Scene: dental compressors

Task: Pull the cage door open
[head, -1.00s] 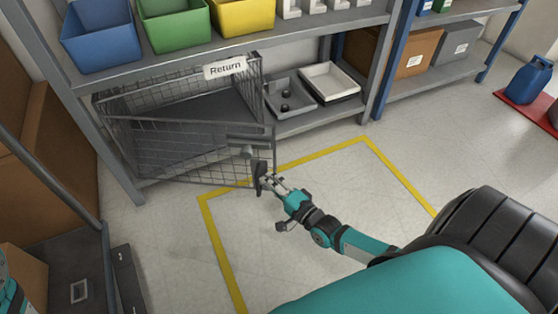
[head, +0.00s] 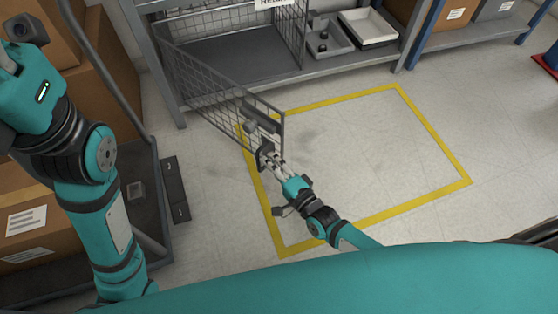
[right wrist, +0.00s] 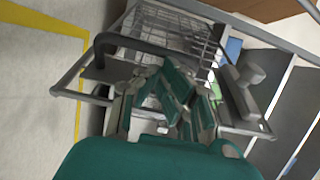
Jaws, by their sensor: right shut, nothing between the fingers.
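The cage door (head: 205,83), a grey wire-mesh panel, is swung out from the shelf over the floor in the head view. A dark latch plate with a knob (head: 250,128) sits near its free edge. My right gripper (head: 268,159) is at the lower part of that free edge, beside a dark handle piece. Its fingers are shut with nothing visible between them; whether they touch the door I cannot tell. In the right wrist view the fingers (right wrist: 168,100) are in front of the mesh (right wrist: 175,25) and a dark curved bar. My left arm shows, but its gripper does not.
The cage interior on the lower shelf is open and looks empty. Grey and white trays (head: 368,28) stand right of it. A dark cart (head: 135,190) with cardboard boxes (head: 25,215) is at the left. The floor inside the yellow outline (head: 375,215) is clear.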

